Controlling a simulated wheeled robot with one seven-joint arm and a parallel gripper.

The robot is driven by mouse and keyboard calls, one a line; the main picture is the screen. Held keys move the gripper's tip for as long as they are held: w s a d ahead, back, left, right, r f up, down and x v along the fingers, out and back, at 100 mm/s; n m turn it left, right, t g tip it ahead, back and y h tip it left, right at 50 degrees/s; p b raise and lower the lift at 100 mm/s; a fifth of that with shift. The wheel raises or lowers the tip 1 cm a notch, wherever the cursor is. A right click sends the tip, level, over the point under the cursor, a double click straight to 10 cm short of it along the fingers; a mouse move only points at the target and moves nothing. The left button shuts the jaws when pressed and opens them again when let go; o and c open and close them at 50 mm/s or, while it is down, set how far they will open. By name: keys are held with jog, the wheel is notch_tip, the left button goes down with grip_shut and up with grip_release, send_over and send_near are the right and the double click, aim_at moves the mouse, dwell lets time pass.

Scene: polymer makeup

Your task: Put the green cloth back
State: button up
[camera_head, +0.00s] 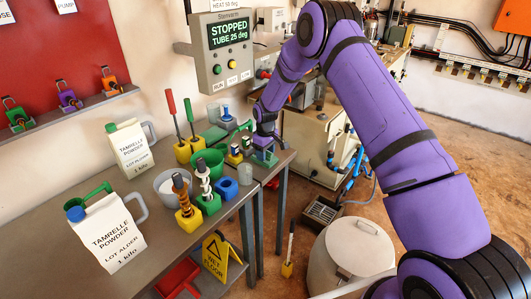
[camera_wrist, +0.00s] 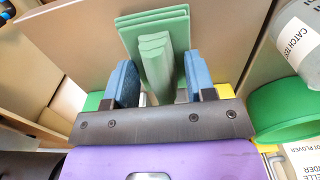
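The green cloth (camera_wrist: 157,62) is a folded, layered piece that stands up between my fingers in the wrist view. A flat wider green part (camera_wrist: 155,20) lies behind its ridge. My gripper (camera_wrist: 160,82) has blue finger pads, one on each side of the ridge, with narrow gaps showing beside it. The fingers look open around the cloth, not pressed on it. In the head view my gripper (camera_head: 264,146) points down at the far right end of the grey table, and the green cloth (camera_head: 264,158) shows just under it. The fingertips are too small to tell there.
Two powder jugs (camera_head: 108,233) (camera_head: 130,148) stand at the left. The control box (camera_head: 222,50) is above the back.

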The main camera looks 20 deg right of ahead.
notch_tip(320, 180, up, 12)
jog(key=shift+r, duration=0.2)
dwell(0.4)
jog(key=s+d+r+m+t, duration=0.1)
jog(key=s+d+r+m, duration=0.1)
jog(key=s+r, duration=0.9)
jog(key=s+d+r+m+t, duration=0.15)
jog(key=s+r, duration=0.55)
jog(key=r, duration=0.8)
jog(key=s+d+r+m+t, duration=0.1)
jog(key=s+r+m, duration=0.1)
jog(key=s, duration=1.3)
jog(key=s+d+r+m+t, duration=0.1)
jog(key=s+d+r, duration=0.1)
jog(key=s, duration=1.3)
jog(key=shift+s+r+m+t, duration=0.15)
jog(key=shift+r+m+t, duration=0.15)
jog(key=shift+m+t, duration=0.05)
